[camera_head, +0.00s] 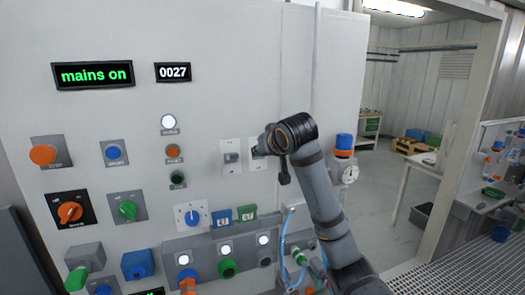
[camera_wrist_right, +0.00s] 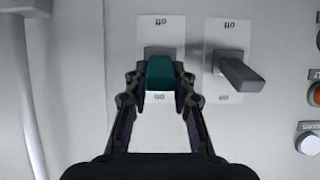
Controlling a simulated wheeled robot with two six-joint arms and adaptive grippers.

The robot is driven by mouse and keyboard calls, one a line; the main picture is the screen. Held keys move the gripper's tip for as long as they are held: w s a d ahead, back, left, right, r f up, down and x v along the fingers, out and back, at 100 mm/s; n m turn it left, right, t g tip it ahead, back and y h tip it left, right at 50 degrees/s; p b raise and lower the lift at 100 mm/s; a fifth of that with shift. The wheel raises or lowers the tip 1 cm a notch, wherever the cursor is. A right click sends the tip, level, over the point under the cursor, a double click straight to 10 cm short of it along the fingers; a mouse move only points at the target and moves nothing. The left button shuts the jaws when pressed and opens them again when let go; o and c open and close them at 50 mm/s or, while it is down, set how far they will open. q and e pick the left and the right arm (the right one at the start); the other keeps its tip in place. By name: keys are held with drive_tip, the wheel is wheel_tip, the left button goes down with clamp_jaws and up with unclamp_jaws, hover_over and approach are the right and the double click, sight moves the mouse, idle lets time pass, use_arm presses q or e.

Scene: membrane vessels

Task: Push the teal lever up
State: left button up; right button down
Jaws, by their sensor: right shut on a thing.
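The teal lever (camera_wrist_right: 160,73) stands out from a white switch plate (camera_wrist_right: 160,27) on the panel, in the right wrist view. My right gripper (camera_wrist_right: 160,84) has its two fingertips against either side of the lever and is shut on it. The plate's labels read upside down in this view, with "off" at the top edge and "on" at the bottom. In the head view my right gripper (camera_head: 263,144) is at the plate and hides the lever. My left gripper is not in view.
A grey lever (camera_wrist_right: 240,74) on a like plate stands close beside, also seen in the head view (camera_head: 231,157). Lamps and knobs, such as an orange knob (camera_head: 70,212), cover the panel to the left. A "mains on" display (camera_head: 93,75) is lit above.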

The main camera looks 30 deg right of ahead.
drive_tip(key=c, duration=1.1)
unclamp_jaws()
drive_tip(key=shift+w+f, duration=0.1)
drive_tip(key=shift+s, duration=0.2)
drive_tip(key=v, duration=0.7)
drive_tip(key=shift+a, duration=0.1)
